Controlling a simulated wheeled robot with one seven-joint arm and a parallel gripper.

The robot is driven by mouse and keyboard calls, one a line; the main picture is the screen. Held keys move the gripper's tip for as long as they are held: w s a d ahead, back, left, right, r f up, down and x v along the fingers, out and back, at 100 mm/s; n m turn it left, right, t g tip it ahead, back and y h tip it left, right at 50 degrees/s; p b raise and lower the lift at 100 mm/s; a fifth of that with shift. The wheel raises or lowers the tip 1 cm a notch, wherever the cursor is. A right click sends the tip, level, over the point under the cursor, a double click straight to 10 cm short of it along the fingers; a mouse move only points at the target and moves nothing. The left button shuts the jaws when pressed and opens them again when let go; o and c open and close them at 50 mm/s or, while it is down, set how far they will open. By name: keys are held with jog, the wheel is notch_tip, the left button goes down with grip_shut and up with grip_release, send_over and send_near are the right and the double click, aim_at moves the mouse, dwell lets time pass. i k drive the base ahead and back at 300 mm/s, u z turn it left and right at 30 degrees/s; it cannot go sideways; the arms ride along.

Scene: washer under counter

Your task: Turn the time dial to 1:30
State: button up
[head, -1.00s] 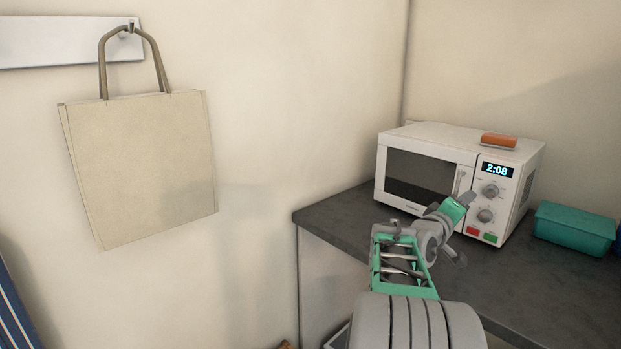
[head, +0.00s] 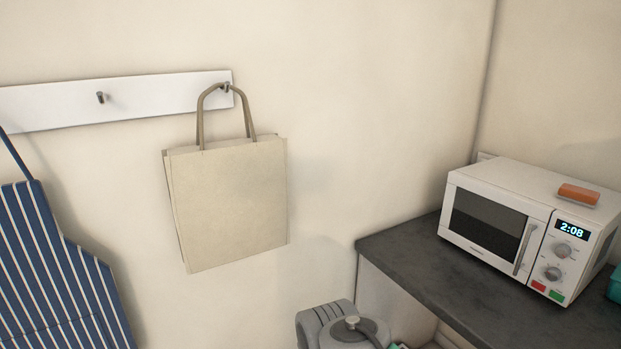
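The white microwave (head: 487,217) stands on the dark counter at the right, its door closed. Its display (head: 571,230) reads 2:08. Two round grey dials sit below the display, an upper dial (head: 564,250) and a lower dial (head: 553,273). Their marks are too small to read, and I cannot tell which is the time dial. A red button and a green button lie under them. My gripper's fingers are not in view.
The dark counter (head: 408,255) has free room left of and in front of the microwave. An orange block (head: 579,194) lies on top of the microwave. A teal container (head: 615,284) is cut off at the right edge. A paper bag (head: 230,205) and striped apron (head: 55,270) hang left.

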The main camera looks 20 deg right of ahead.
aim_at(553, 274)
jog(key=z, duration=1.95)
